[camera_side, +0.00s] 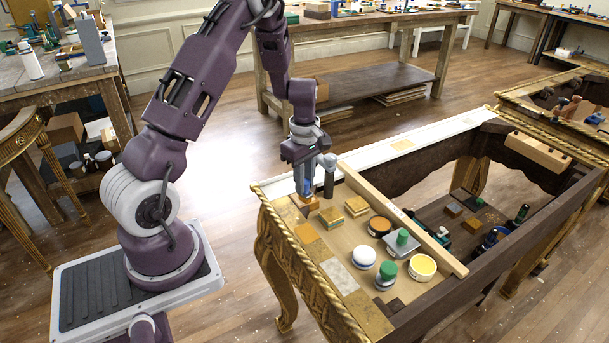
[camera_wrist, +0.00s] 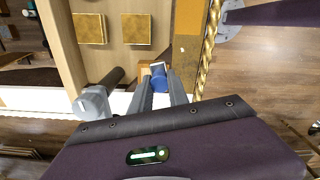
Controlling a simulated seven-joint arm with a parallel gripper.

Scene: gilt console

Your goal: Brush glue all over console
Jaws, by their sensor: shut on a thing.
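The gilt console (camera_side: 312,282) stands right of my arm, with carved gold edges, curved legs and an open middle. A white strip (camera_side: 362,152) runs along its far rail; I cannot tell whether this is glue.
A white jar (camera_side: 364,257), green-lidded jars (camera_side: 386,273), an open cream-filled tub (camera_side: 422,267) and gold blocks (camera_side: 357,206) stand on the console's board. A wooden bar (camera_side: 400,219) crosses it. A dark upright cylinder (camera_side: 329,178) is close beside my gripper.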

